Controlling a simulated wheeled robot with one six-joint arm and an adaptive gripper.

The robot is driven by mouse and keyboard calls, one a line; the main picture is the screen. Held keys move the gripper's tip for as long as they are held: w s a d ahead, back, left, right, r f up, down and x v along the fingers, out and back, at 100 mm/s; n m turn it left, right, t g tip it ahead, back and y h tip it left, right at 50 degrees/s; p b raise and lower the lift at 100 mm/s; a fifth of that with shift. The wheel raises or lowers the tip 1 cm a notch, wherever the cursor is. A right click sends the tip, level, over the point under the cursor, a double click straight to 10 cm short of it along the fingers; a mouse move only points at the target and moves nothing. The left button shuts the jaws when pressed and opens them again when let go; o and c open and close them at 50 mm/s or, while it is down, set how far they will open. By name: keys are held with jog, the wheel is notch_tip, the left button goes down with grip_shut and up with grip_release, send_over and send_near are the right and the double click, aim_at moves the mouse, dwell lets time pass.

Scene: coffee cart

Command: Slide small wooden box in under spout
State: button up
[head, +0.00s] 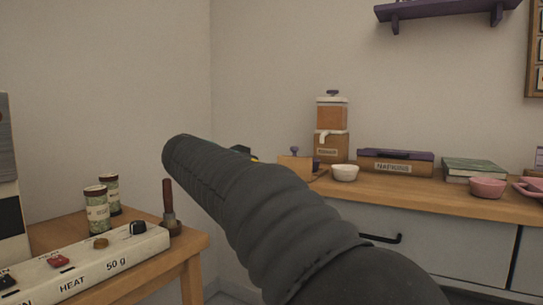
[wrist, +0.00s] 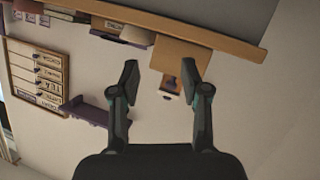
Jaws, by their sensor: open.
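The small wooden box (head: 295,168), light tan with a purple knob, stands on the counter to the left of the dispenser (head: 331,147). My arm hides part of its left side. The dispenser is wooden with a white spout and a purple-knobbed lid. In the wrist view, which is upside down, the small wooden box (wrist: 180,52) appears large in front of the dispenser (wrist: 168,96). My gripper (wrist: 159,78) is open and empty. Its fingers point toward the box, apart from it. In the head view the gripper is hidden behind my arm.
A white bowl (head: 344,173) stands in front of the dispenser. A napkin box (head: 395,167), a green book (head: 474,168) and a pink bowl (head: 487,188) are to the right. A side table (head: 190,248) at left holds tins and a heat panel. A purple shelf (head: 446,11) hangs above.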

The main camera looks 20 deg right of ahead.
aim_at(292, 148)
jog(key=w+a+r+m+h+b, duration=0.1)
jog(key=w+a+r+m+h, duration=0.25)
jog(key=w+r+m, duration=0.2)
jog(key=shift+n+g+h, duration=0.25)
jog(key=shift+g, duration=0.15)
jog(key=x, duration=1.4)
jog(key=shift+d+f, duration=0.15)
grip_shut()
